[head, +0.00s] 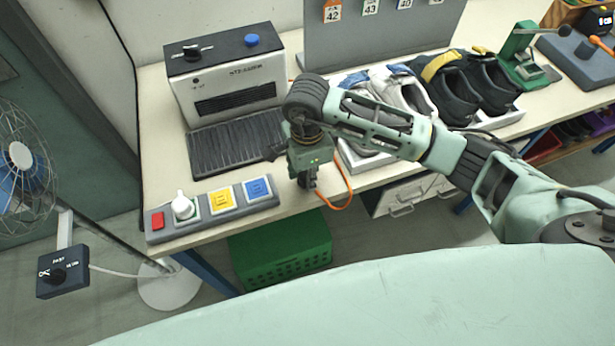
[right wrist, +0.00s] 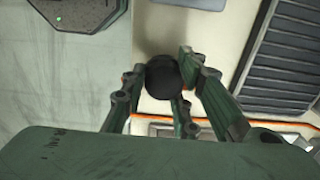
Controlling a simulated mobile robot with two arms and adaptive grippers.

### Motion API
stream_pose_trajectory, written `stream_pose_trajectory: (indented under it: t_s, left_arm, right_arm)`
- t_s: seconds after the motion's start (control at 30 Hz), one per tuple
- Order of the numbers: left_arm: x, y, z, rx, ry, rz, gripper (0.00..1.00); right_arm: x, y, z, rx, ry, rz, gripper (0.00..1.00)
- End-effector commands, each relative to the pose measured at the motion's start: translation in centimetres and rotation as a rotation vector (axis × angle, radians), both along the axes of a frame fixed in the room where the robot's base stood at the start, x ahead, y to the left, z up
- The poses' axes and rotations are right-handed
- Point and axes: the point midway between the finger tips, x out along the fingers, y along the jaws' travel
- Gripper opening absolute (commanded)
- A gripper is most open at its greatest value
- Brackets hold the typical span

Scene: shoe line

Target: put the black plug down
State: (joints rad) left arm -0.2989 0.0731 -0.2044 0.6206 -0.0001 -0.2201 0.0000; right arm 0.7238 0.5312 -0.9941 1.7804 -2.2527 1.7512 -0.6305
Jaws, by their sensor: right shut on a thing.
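My right gripper (head: 308,184) points down over the table's front edge, right of the socket panel. In the right wrist view its fingers (right wrist: 165,92) are shut on the black plug (right wrist: 163,77), which shows as a dark round end. In the head view the plug is mostly hidden by the fingers. An orange cable (head: 347,190) loops beside the gripper; it also shows behind the fingers in the right wrist view (right wrist: 200,120). I cannot tell whether the plug touches the table (head: 160,120). My left gripper is not in view.
The socket panel (head: 205,219) has a red switch, a white plug (head: 183,206), a yellow pad and a blue pad. Behind it are a black ribbed mat (head: 235,145) and the steamer (head: 225,85). Shoes (head: 412,95) stand right. A green crate (head: 285,253) is below.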

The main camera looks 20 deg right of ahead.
Motion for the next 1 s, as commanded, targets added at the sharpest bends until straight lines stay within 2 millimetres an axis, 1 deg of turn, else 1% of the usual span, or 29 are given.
stream_pose_trajectory:
  t_s: [0.03, 0.1, 0.2, 0.47, 0.6, 0.63, 0.8, 0.83, 1.0]
  left_arm:
    - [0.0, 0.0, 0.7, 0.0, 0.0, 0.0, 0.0]
    - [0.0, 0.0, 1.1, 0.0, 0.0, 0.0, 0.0]
    - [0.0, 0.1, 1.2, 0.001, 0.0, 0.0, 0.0]
    - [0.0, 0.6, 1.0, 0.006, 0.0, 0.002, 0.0]
    - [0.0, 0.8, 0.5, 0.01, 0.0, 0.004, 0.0]
    - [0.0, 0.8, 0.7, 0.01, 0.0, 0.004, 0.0]
    - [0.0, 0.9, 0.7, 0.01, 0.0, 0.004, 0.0]
    - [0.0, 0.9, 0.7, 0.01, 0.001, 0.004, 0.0]
    - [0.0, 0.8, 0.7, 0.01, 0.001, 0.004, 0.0]
  right_arm:
    - [-0.3, 0.0, -0.6, -0.002, 0.006, 0.0, 0.0]
    - [-0.2, 0.0, -1.6, 0.0, 0.005, -0.001, 0.0]
    - [-0.1, 0.0, -2.4, 0.0, 0.001, 0.001, 0.0]
    - [-0.1, 0.0, -2.7, 0.0, -0.001, 0.001, 0.0]
    - [0.0, 0.0, -3.1, 0.0, -0.001, 0.001, 0.0]
    - [-0.1, 0.0, -2.9, 0.0, 0.0, 0.001, 0.3]
    - [-0.1, 0.0, -2.9, 0.0, 0.0, 0.001, 0.45]
    - [-0.1, 0.0, -2.9, 0.0, 0.0, 0.001, 0.46]
    - [-0.1, 0.0, -2.9, 0.0, 0.0, 0.001, 0.46]
